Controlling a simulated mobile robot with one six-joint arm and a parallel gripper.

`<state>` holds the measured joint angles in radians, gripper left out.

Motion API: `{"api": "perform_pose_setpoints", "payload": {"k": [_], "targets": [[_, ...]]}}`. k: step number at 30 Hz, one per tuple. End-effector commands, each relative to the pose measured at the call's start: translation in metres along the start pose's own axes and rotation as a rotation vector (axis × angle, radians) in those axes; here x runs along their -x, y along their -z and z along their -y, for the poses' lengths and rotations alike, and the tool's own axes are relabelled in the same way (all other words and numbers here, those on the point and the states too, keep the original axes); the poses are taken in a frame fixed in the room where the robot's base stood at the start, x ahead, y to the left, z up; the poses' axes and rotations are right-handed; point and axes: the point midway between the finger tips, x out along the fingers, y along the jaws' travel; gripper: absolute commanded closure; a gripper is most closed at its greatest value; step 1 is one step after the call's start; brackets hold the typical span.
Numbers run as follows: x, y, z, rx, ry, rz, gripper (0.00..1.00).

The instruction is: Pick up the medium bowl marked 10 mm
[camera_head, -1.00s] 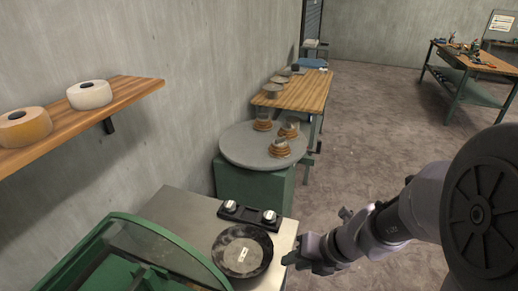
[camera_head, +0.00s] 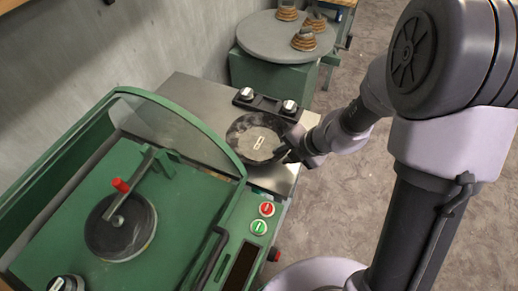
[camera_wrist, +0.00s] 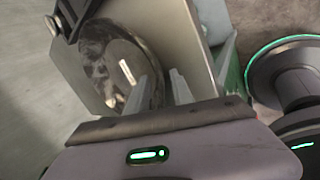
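No bowl with a readable 10 mm mark shows. Several stacks of brown rings with grey tops, one of them the front stack (camera_head: 303,40), stand on a round grey table (camera_head: 262,38) at the back; I cannot tell whether they include the bowl. My gripper (camera_head: 287,154) is beside the right edge of a dark round plate (camera_head: 245,130) with a small pale label, on a steel-topped bench. In the wrist view my gripper (camera_wrist: 162,86) has its two fingers apart with nothing clearly between them, and the dark plate (camera_wrist: 95,62) lies just beyond.
A green machine (camera_head: 185,235) with a clear curved guard fills the lower left. It holds a dark disc (camera_head: 105,238) under a red-knobbed lever (camera_head: 121,186). A black block with two silver knobs (camera_head: 266,104) sits behind the plate. Bare floor (camera_head: 365,215) lies right.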

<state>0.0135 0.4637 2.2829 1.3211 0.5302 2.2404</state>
Motion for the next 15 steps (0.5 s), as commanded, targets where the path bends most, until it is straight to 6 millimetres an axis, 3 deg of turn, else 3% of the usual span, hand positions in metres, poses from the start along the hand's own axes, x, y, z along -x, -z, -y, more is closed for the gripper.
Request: {"api": "perform_pose_setpoints", "payload": {"k": [1,6,11,15], "targets": [[-0.0102,0.0,0.0026,0.0,0.0,0.0,0.72],[-0.0071,-0.0006,-0.0003,-0.001,-0.001,0.001,0.72],[-0.0067,-0.0005,-0.0004,-0.001,-0.001,0.001,1.0],[-0.0067,-0.0005,-0.0004,-0.001,-0.001,0.001,1.0]]}}
